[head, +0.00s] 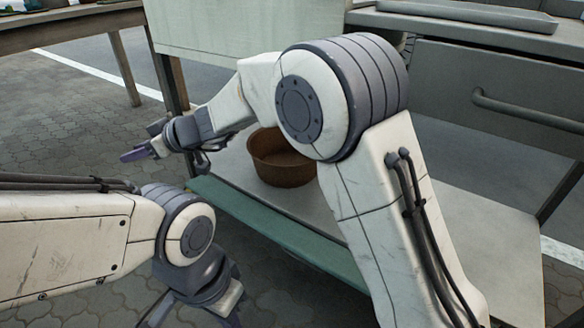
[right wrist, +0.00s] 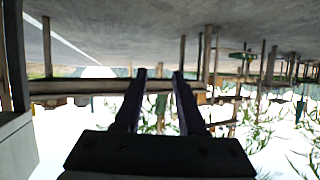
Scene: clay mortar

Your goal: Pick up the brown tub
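The brown tub (head: 283,172) is a round, open-topped vessel standing upright on a low pale shelf in the head view. My right arm passes in front of its upper right side and hides part of the rim. My right gripper (head: 138,153) is left of the tub and apart from it, pointing left. In the right wrist view its two fingers (right wrist: 160,100) are apart with nothing between them. My left gripper (head: 195,312) is at the bottom edge of the head view, below and left of the tub. Its fingers look spread, with the tips cut off.
The low shelf (head: 475,235) has a teal front edge (head: 275,237). A grey cabinet with a bar handle (head: 525,110) is above right. A pale panel (head: 235,30) rises behind the tub. A wooden table (head: 75,35) stands at the far left. Paved floor (head: 75,120) is clear at left.

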